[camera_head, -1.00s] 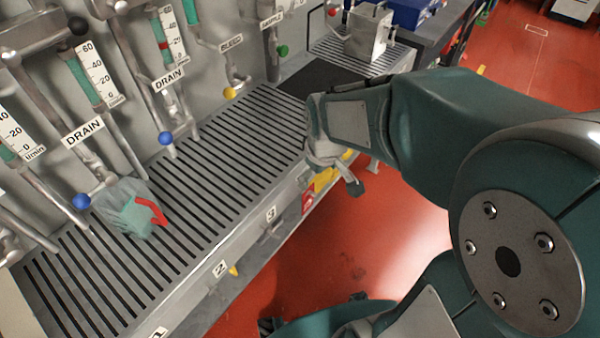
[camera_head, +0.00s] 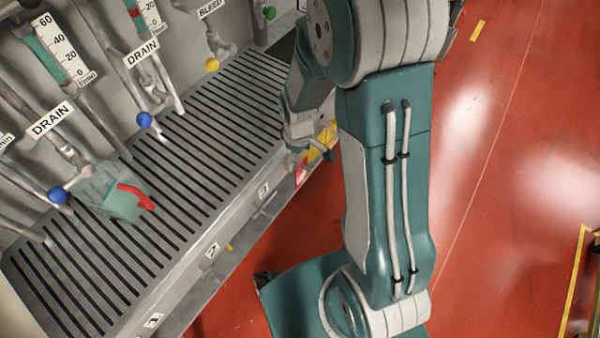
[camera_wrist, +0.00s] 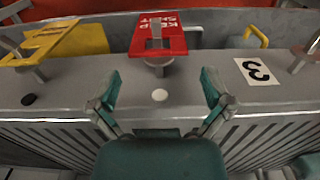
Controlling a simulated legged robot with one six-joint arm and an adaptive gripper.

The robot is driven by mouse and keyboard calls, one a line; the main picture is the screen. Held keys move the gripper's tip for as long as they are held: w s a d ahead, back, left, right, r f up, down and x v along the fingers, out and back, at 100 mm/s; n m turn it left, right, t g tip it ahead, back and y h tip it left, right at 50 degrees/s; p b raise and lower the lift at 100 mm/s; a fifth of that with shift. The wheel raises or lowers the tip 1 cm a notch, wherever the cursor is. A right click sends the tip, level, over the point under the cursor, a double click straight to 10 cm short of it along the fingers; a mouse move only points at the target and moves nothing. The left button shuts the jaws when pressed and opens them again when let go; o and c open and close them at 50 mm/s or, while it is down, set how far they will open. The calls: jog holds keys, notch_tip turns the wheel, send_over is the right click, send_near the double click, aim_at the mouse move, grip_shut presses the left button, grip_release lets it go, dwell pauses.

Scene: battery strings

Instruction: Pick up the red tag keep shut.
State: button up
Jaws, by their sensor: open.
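The red tag (camera_wrist: 172,40) with white lettering reading KEEP SHUT shows upside down in the wrist view. It hangs by a metal peg at the bench's front edge. A small part of the red tag (camera_head: 301,173) shows in the head view, below my gripper. My gripper (camera_wrist: 160,88) is open and empty, its two fingers apart over the edge strip. The tag lies beyond the fingertips, roughly centred between them, and not between the fingers. In the head view my gripper (camera_head: 297,146) is partly hidden by my arm.
A yellow tag (camera_wrist: 80,40) hangs left of the red one in the wrist view. A clear jug with a red handle (camera_head: 136,195) stands on the slatted bench (camera_head: 190,150). Red floor lies beyond.

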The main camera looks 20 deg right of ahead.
aim_at(301, 164)
jog(key=f, duration=0.2)
jog(key=d+f, duration=0.1)
jog(key=f, duration=0.1)
jog(key=shift+s, duration=0.25)
jog(key=shift+a+f, duration=0.15)
jog(key=shift+f, duration=0.3)
jog(key=shift+a, duration=0.15)
jog(key=c, duration=0.7)
jog(key=shift+c, duration=0.2)
jog(key=shift+r, duration=0.15)
